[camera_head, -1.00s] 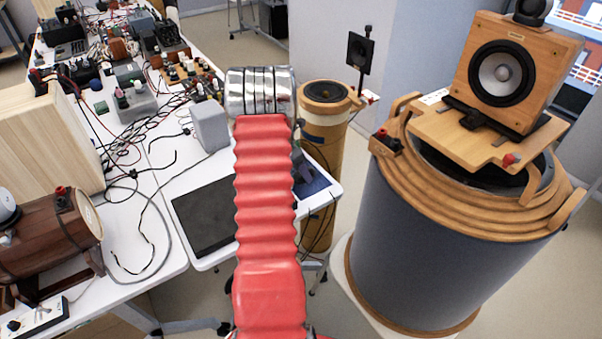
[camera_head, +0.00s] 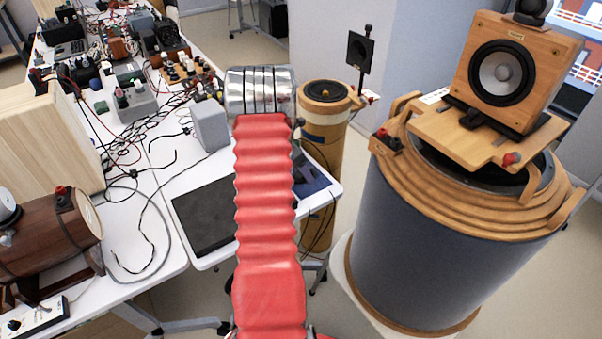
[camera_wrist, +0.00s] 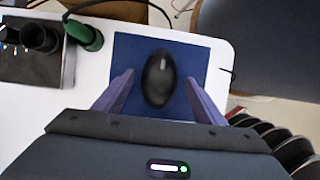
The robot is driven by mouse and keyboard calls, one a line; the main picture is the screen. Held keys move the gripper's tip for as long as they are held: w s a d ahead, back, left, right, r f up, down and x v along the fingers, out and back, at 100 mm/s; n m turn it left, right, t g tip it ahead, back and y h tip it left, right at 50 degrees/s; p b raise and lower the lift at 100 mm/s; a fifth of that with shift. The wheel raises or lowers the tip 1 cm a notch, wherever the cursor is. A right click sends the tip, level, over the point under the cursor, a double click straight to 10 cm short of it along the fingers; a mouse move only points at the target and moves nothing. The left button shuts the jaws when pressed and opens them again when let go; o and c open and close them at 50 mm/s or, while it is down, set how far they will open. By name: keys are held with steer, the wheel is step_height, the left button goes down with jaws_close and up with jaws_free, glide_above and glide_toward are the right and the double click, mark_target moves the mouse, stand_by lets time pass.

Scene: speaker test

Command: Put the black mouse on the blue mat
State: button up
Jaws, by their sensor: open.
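The black mouse (camera_wrist: 158,80) shows in the wrist view, over the blue mat (camera_wrist: 198,58). The mat lies on the white table near its corner. My gripper (camera_wrist: 158,84) is open, with one finger on each side of the mouse and gaps between the fingers and the mouse. Whether the mouse rests on the mat or hangs just above it I cannot tell. In the head view part of the blue mat (camera_head: 318,184) shows at the table's right edge, and my arm hides the mouse.
A black flat panel (camera_head: 203,217) lies left of my arm, with a grey box (camera_head: 210,125) behind it. In the wrist view a dark box with a green plug (camera_wrist: 84,36) stands left of the mat. A large speaker drum (camera_head: 440,240) stands right of the table.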

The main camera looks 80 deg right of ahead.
steer(key=v, duration=1.2)
stand_by(0.5)
steer(key=w+a+r+m+t, duration=0.1)
steer(key=w+a+r+m, duration=0.1)
steer(key=w+a+r, duration=0.6)
steer(key=w+a+r+m+t, duration=0.1)
steer(key=w+a+r+t, duration=0.3)
steer(key=a, duration=0.8)
steer(key=w+a+r+m+g, duration=0.15)
steer(key=w+a+r, duration=0.25)
steer(key=w+a, duration=0.45)
steer(key=s+a+r+m+t+y, duration=0.1)
steer(key=s+a, duration=0.2)
steer(key=a, duration=0.8)
steer(key=s+a+r+m+t+y, duration=0.1)
steer(key=s+a+m+t, duration=0.1)
steer(key=a, duration=0.9)
steer(key=s+a+r+m+t+y, duration=0.1)
steer(key=s+a, duration=0.3)
steer(key=a, duration=0.7)
steer(key=shift+s+a+m+t, duration=0.3)
steer(key=shift+m+t, duration=0.35)
